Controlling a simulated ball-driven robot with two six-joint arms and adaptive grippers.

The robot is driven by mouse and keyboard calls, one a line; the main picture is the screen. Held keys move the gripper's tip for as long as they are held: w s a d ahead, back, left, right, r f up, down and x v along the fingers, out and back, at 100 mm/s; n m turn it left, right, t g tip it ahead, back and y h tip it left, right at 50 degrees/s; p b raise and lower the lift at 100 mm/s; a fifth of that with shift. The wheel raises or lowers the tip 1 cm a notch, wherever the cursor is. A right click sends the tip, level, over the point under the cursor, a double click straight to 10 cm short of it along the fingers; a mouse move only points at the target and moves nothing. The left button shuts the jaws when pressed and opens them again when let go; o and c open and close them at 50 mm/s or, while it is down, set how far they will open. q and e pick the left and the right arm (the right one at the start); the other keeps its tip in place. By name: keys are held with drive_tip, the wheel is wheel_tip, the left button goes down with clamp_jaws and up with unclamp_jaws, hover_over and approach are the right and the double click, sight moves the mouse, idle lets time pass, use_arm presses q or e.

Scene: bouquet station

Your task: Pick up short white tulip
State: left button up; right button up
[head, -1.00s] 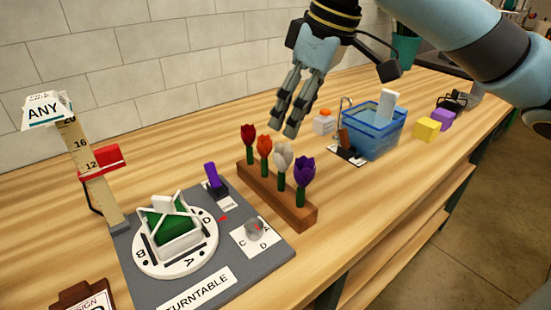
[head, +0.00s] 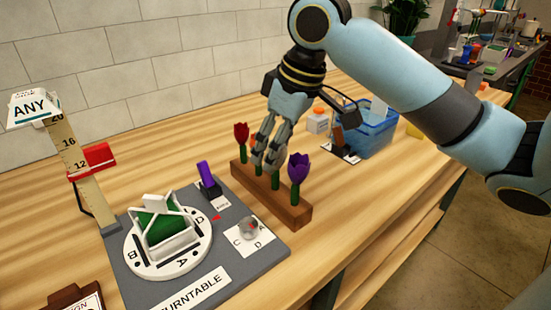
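The short white tulip stands in a brown wooden rack (head: 290,210); its bloom is hidden behind my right gripper (head: 266,163), and only a green stem (head: 275,181) shows below the fingers. My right gripper points down over the middle of the rack, its fingers at bloom height. I cannot tell whether they touch the white bloom or are closed on it. A red tulip (head: 242,135) stands at the rack's left end and a purple tulip (head: 298,168) at its right end. My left gripper is out of view.
A grey turntable board (head: 270,251) with a white disc lies in front left of the rack. A height gauge (head: 77,165) with a red slider stands at left. A blue bin (head: 375,137) and a small orange-capped bottle (head: 317,122) are behind the rack.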

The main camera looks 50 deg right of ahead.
drive_tip(key=c, duration=0.6)
